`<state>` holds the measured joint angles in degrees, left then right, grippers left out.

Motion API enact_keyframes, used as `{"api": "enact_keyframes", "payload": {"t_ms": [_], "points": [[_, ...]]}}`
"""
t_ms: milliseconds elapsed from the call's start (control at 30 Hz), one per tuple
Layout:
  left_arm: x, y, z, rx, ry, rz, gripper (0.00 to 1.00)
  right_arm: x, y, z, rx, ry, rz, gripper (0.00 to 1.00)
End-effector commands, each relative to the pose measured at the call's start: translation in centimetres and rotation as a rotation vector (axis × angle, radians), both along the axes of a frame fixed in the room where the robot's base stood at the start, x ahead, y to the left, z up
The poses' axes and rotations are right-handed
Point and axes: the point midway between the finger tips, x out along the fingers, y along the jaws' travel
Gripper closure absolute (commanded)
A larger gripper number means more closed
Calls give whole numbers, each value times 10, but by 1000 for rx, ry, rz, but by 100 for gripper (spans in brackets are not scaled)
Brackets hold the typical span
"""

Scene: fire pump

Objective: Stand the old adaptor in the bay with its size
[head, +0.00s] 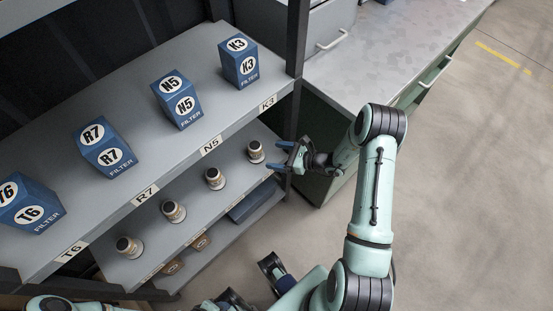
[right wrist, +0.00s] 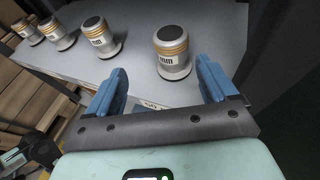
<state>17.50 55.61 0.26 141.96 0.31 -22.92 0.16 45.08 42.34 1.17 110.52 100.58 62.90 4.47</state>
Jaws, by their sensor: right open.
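Several silver-and-tan adaptors with dark tops stand upright in a row on the lower shelf (head: 190,233). The rightmost adaptor (head: 256,152) is nearest my right gripper (head: 281,157). That gripper is open and empty at the shelf's right end, its blue fingers pointing at this adaptor. In the right wrist view the same adaptor (right wrist: 171,49) stands just beyond the gap between the fingers. Its label ends in "mm"; the number is unreadable. Other adaptors (head: 214,179), (head: 173,211), (head: 129,247) stand farther left. I cannot tell which is the old one.
Blue filter boxes (head: 240,66) stand on the upper shelf above tags K3, N5, R7 and T6. A dark shelf post (head: 294,45) rises close to my right gripper. A grey-topped cabinet (head: 375,50) stands behind. The floor at right (head: 470,200) is clear.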

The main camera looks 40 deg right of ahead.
Motion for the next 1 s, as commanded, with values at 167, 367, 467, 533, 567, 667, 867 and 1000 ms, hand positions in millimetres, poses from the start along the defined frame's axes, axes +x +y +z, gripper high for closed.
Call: {"api": "enact_keyframes", "payload": {"t_ms": [167,367,467,533,567,667,867,1000], "points": [[0,0,0,0,0,0,57,-51,79,-47,-71,185,303,14],[0,0,0,0,0,0,57,-195,169,-110,-395,368,1019,14],[0,0,0,0,0,0,57,-246,177,-128,-621,303,1355,14],[0,0,0,0,0,0,57,-265,179,-135,-779,192,1547,14],[0,0,0,0,0,0,57,-269,180,-138,-841,136,1614,14],[0,0,0,0,0,0,57,-272,188,-141,-1015,-70,1767,14],[0,0,0,0,-1,0,57,-267,208,-139,-1181,-348,1857,14],[0,0,0,0,-1,0,57,-265,211,-138,-1201,-385,1861,14]]}}
